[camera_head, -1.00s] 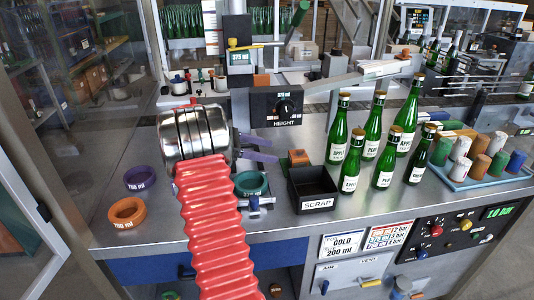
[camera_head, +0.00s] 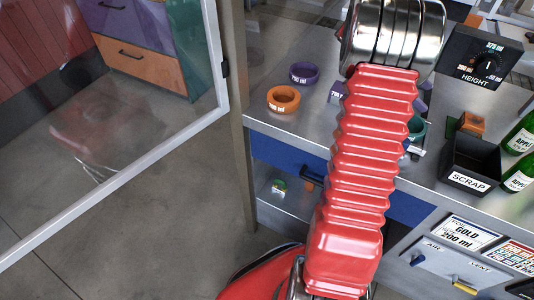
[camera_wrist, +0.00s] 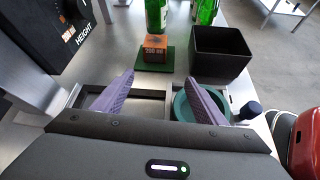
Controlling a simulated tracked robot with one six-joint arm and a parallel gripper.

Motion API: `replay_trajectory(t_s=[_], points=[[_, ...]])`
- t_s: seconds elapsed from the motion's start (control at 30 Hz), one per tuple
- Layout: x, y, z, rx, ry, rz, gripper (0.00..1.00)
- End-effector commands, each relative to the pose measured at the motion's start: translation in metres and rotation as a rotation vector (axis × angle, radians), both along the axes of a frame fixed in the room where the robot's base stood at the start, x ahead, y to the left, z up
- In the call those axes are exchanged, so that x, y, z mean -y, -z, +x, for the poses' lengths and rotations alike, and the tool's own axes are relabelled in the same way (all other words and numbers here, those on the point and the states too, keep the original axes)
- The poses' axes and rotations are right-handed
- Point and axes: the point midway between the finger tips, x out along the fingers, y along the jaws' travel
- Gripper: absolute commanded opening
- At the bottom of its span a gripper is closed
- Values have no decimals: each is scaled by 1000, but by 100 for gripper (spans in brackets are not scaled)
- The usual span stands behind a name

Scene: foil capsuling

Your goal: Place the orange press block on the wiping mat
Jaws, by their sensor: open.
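The orange press block (camera_wrist: 155,48), with a pale label on its front, sits on a small dark green mat (camera_wrist: 153,66), which looks like the wiping mat. In the head view the block (camera_head: 472,122) is behind the black scrap bin, with a bit of green mat (camera_head: 452,126) showing at its left. My gripper (camera_wrist: 159,77) is open and empty, its two purple fingers apart. The block stands beyond the fingertips, roughly in line with the gap, and nothing touches it. In the head view my arm hides most of the gripper.
The black scrap bin (camera_wrist: 221,50) stands right beside the mat. Green bottles (camera_wrist: 156,15) stand just behind the block. A teal ring (camera_wrist: 190,105) lies under my right finger. The height-dial box (camera_head: 484,56) is at the back. Orange (camera_head: 283,99) and purple (camera_head: 304,73) rings lie at the bench's left.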

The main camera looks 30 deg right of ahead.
Motion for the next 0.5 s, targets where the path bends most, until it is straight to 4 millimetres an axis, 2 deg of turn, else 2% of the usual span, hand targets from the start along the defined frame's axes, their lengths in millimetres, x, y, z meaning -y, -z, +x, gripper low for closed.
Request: replay_trajectory(t_s=[0.03,0.2,0.5], points=[[-16,-7,9,48,-11,-7,65],[-68,-19,32,214,-27,-15,65],[-165,-33,60,506,-33,1,65]])
